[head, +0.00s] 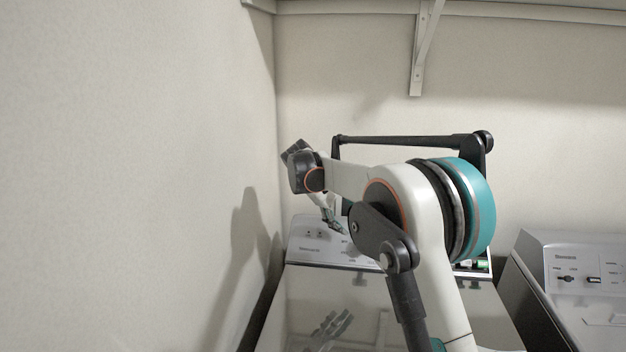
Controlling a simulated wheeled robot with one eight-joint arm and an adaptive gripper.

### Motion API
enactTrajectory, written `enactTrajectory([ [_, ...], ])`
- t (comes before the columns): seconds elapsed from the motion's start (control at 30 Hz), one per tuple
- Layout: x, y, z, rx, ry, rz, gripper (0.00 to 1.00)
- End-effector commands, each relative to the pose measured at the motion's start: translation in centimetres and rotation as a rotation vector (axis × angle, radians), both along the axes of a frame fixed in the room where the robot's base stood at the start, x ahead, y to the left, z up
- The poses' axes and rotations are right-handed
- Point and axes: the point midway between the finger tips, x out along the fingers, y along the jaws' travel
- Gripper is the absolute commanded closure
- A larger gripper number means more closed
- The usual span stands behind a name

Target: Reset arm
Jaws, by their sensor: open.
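My arm stretches over a top-load washer (305,248) in the middle of the head view. My gripper (332,222) hangs below the wrist, small and partly hidden by my own arm, above the washer's rear control panel. It is open, and I see nothing between its fingers. It appears apart from the panel. The washer's glossy lid (305,300) is down and mirrors the gripper. My arm hides much of the panel's right part and of the lid.
A second machine (580,270) with knobs stands at the right. A plain wall (130,150) runs close along the left, with the arm's shadow on it. A shelf (520,10) with a bracket (420,60) is above on the back wall. Small colourful items show behind my arm.

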Motion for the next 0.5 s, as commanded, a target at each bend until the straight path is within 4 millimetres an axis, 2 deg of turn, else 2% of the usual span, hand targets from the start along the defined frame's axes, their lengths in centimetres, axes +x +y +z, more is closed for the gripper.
enactTrajectory([
  [0.2,-5.0,-2.3,3.8,0.107,-0.067,-0.039,0.36],
  [0.5,-13.1,-4.7,7.0,0.255,-0.168,-0.102,0.36],
])
